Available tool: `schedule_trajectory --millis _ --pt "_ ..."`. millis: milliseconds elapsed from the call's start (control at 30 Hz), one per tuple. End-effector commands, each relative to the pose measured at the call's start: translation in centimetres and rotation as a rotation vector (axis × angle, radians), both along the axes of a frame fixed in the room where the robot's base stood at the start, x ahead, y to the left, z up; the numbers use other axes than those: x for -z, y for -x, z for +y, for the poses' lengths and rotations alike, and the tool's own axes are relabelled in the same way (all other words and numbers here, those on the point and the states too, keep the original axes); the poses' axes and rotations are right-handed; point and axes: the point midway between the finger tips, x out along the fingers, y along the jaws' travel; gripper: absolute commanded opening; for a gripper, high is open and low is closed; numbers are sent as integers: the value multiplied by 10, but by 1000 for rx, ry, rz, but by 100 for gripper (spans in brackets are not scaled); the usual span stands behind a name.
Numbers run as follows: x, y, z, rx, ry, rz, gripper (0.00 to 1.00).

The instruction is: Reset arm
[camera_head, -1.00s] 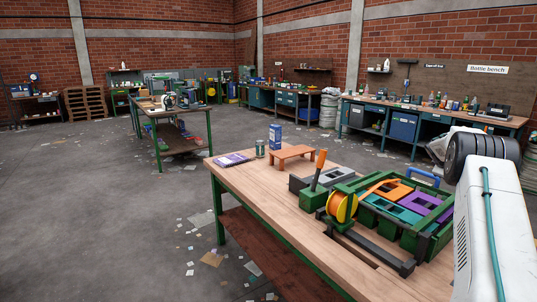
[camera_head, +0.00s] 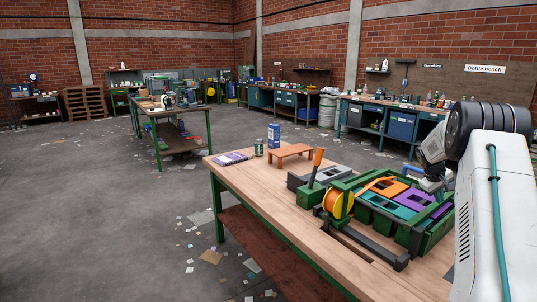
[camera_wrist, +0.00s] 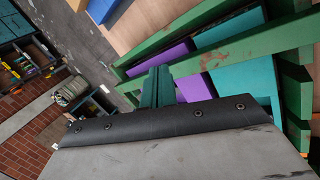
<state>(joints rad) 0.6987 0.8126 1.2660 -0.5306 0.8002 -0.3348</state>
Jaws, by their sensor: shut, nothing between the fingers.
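My gripper (camera_wrist: 157,87) shows in the wrist view as two dark green fingers held together, shut and empty. They point toward the green-framed sorting belt unit, with purple and teal panels beyond them. In the head view my white arm comes in at the right edge, and its wrist end hangs over the back right of the unit; the fingertips cannot be made out there. The green unit (camera_head: 411,239) sits on the wooden table and holds orange, teal and purple panels.
The wooden table (camera_head: 252,190) also carries an orange lever (camera_head: 318,158), a yellow-orange wheel (camera_head: 337,203), a small brown stand (camera_head: 290,151), a blue box (camera_head: 273,135), a can (camera_head: 259,148) and a purple packet (camera_head: 230,158). The floor to the left is open, with scattered paper.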

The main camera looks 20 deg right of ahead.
Motion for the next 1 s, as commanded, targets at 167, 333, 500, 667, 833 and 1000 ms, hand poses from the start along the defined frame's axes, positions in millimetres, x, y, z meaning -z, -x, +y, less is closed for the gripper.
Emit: schedule_trajectory --millis 167,333,500,667,833,1000 --pt "-38 23 88 77 -100 5 0" --pt "-81 62 191 148 -201 16 0" --pt "-116 112 289 191 -284 29 0" --pt "-140 169 372 209 -350 41 0" --pt "-153 235 446 202 -409 46 0" --pt "-155 301 505 162 -458 41 0"
